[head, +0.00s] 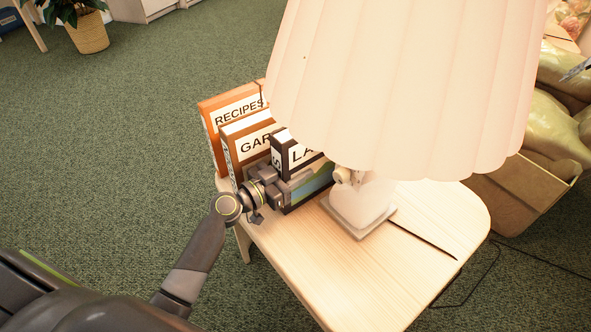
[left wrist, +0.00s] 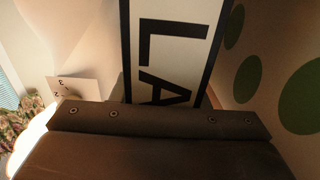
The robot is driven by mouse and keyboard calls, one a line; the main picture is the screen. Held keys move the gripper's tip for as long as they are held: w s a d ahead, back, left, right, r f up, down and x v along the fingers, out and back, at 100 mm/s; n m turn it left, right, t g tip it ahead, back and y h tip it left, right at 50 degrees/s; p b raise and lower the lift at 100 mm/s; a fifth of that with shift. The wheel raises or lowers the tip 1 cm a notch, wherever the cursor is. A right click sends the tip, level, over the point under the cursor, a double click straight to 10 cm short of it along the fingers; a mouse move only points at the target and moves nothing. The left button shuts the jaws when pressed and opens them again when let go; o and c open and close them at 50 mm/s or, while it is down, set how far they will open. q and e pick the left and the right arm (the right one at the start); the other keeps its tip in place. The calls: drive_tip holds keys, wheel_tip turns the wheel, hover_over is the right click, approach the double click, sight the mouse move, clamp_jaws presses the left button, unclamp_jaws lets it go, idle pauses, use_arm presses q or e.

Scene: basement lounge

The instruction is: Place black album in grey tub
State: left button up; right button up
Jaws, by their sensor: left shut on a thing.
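The black album (head: 300,152) stands on the light wood side table (head: 420,280), its white label showing the letters "LA" and its right part hidden behind the lampshade. My left gripper (head: 285,185) is shut on the black album at its near side. In the left wrist view the album's black-edged white label (left wrist: 185,35) rises straight ahead, close to the camera. No grey tub shows in either view.
Orange binders marked "RECIPES" (head: 216,130) and "GAR" (head: 232,158) stand close to the album's left. A lamp with a large pleated shade (head: 400,80) and pale base (head: 362,205) crowds its right. An open brown box (head: 520,190) lies beyond the table.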

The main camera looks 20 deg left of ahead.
use_arm(q)
drive_tip(key=shift+f, duration=0.15)
use_arm(e)
drive_tip(key=shift+a+r, duration=0.1)
drive_tip(key=shift+r, duration=0.05)
use_arm(q)
drive_tip(key=o, duration=1.1)
drive_tip(key=shift+c, duration=0.2)
drive_tip(key=o, duration=0.3)
use_arm(e)
drive_tip(key=shift+r, duration=0.15)
drive_tip(key=shift+r, duration=0.1)
